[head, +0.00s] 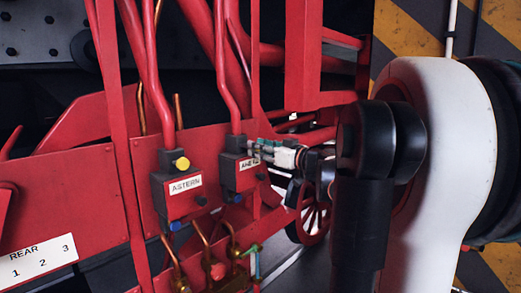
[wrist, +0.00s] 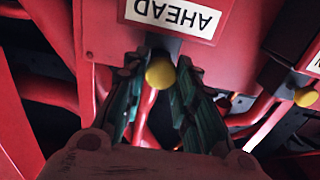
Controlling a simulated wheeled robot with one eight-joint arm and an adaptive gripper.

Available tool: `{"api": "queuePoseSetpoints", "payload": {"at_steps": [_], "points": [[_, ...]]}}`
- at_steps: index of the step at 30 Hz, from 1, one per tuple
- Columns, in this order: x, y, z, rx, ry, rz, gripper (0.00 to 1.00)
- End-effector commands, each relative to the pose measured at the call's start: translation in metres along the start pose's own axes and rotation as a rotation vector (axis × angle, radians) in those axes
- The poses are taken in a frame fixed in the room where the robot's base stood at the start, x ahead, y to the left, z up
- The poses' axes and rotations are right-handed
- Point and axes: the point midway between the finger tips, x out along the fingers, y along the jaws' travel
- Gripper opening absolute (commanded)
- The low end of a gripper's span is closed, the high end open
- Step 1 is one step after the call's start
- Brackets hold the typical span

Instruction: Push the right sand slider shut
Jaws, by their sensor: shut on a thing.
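The right slider's dark red-and-black box, labelled AHEAD (head: 249,162), is on the red panel. In the wrist view its label (wrist: 172,14) appears upside down. The slider's yellow knob (wrist: 160,73) sticks out of the box's upper side. My gripper (head: 258,147) reaches in from the right at the top of this box. In the wrist view its green fingers are on both sides of the yellow knob, shut on it. The knob is hidden by the fingers in the head view. A blue knob (head: 237,198) shows under the box.
The ASTERN box (head: 185,185) is to the left, with its own yellow knob (head: 182,163) on top; this knob also shows in the wrist view (wrist: 306,97). Red pipes rise above both boxes. Copper pipes and valves (head: 215,268) are below. A red-spoked wheel (head: 311,218) stands behind.

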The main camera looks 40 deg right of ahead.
Motion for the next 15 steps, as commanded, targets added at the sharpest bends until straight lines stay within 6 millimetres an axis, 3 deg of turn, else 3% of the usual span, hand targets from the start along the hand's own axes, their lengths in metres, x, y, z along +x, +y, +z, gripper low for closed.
{"api": "queuePoseSetpoints", "payload": {"at_steps": [7, 15], "points": [[0.035, -0.001, 0.001, 0.0, 0.002, -0.002, 0.0], [0.037, 0.0, -0.002, 0.001, 0.003, 0.0, 0.0]]}}
